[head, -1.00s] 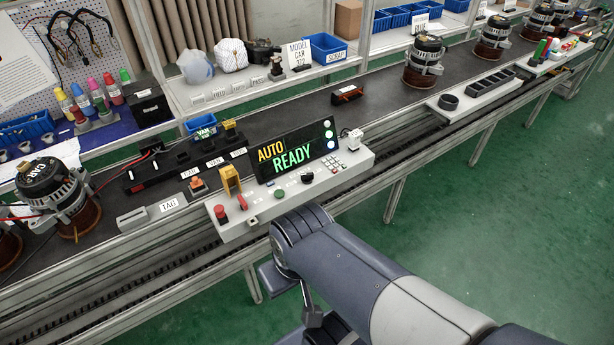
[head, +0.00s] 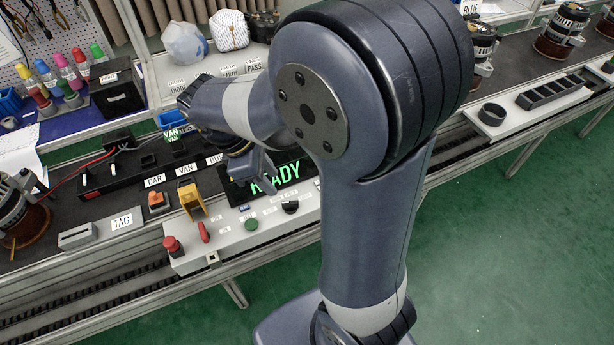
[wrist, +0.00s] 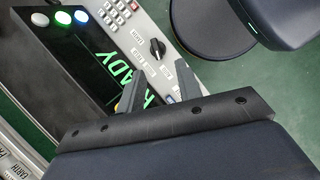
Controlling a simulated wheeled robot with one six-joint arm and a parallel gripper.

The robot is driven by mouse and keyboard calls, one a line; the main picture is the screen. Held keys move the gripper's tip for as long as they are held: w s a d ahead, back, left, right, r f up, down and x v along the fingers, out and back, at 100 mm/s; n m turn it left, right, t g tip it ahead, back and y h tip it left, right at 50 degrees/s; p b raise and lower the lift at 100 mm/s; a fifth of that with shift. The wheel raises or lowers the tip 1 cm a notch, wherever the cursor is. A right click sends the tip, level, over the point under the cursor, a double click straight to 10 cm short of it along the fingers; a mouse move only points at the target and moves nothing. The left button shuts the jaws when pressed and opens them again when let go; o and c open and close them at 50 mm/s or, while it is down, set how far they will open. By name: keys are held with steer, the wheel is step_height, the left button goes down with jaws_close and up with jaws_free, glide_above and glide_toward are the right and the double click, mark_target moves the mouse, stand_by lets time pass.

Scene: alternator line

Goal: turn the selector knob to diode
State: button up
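The selector knob (head: 291,207) is a small black knob on the light grey control panel (head: 222,240), close to my arm in the head view. In the wrist view the knob (wrist: 157,48) shows a white pointer mark, with small labels around it that I cannot read for certain. My gripper (wrist: 160,84) is open and empty, its two dark fingers apart. The knob lies beyond the fingertips, not between them, and nothing touches it. In the head view my gripper (head: 262,178) hangs over the display, partly hidden by my wrist.
The display (head: 275,178) reading READY stands behind the knob; my arm covers part of it. A red mushroom button (head: 172,245), red lever (head: 204,232), green button (head: 251,224) and yellow part (head: 191,199) sit left of the knob. A keypad (wrist: 118,14) is near the knob.

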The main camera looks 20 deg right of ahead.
mark_target(293, 202)
steer(key=x, duration=0.7)
steer(key=b+x, duration=0.1)
steer(key=x, duration=0.3)
steer(key=shift+w+d, duration=0.25)
steer(key=shift+w, duration=0.1)
steer(key=shift+r, duration=0.1)
jaws_close()
